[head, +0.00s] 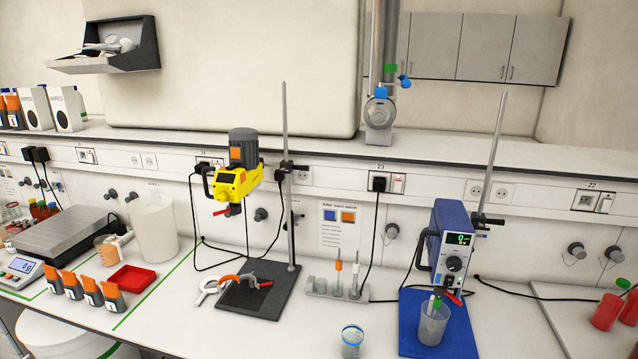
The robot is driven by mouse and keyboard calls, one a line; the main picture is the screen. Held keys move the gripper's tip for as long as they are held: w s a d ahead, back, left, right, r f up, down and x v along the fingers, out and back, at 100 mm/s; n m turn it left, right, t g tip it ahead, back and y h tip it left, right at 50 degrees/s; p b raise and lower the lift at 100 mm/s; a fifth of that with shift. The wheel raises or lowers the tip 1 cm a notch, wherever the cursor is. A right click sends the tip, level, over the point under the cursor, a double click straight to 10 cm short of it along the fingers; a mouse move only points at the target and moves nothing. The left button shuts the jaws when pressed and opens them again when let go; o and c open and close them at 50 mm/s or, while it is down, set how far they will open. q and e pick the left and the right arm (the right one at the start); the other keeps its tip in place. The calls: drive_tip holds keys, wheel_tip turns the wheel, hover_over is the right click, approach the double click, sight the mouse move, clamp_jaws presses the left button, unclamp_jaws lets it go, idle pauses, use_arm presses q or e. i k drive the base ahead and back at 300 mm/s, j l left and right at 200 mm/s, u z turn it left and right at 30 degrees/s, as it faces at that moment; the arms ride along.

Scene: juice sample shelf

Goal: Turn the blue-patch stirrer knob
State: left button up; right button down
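A blue overhead stirrer (450,240) is clamped to a metal stand rod at the right, above a blue base plate (463,335). A yellow stirrer (236,181) with an orange patch (236,153) hangs on another stand at the centre left. Neither of my grippers shows.
Red containers (608,312) stand at the far right. Orange-capped bottles (88,290) and a red tray (131,279) are at the left. Cables hang along the wall.

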sight(453, 265)
drive_tip(key=i+j+z, duration=0.1)
drive_tip(key=i+z, duration=0.15)
drive_tip(key=z, duration=0.2)
drive_tip(key=i+j+z, duration=0.2)
drive_tip(key=z, duration=0.3)
